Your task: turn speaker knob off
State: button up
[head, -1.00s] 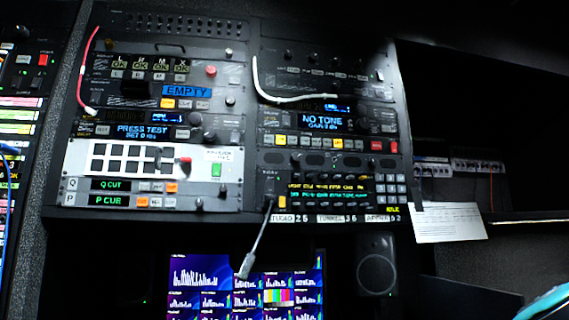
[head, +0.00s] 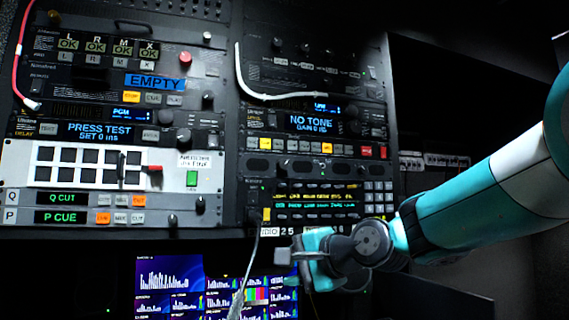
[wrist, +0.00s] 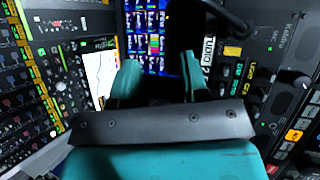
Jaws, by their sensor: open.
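No knob that I can make out as the speaker's shows now. In the head view, my arm covers the area to the right of the monitor, where a dark speaker showed earlier. My gripper (head: 284,268) is in front of the lower edge of the right rack, by the top right of the monitor. Its fingers (wrist: 161,75) are apart and empty in the wrist view, with the monitor behind them. A dark shape, too dark to name, lies beyond the right finger in that view.
The equipment rack (head: 318,165) fills the upper middle, with several knobs and lit buttons. A multi-picture monitor (head: 170,285) sits below it. A dark recess lies to the right.

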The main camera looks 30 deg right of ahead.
jog(key=d+r+m+t+h, duration=0.25)
jog(key=d+r+m, duration=0.2)
jog(key=r, duration=0.35)
jog(key=m+t+p, duration=0.1)
jog(key=m+t, duration=0.3)
send_near(286, 166)
jog(key=shift+m+h, duration=0.25)
jog(key=p+x, duration=0.8)
jog(key=shift+a+r+p, duration=0.15)
jog(key=shift+r+p, duration=0.05)
jog(key=shift+p, duration=0.15)
jog(key=shift+w, duration=0.6)
jog(key=c, duration=0.6)
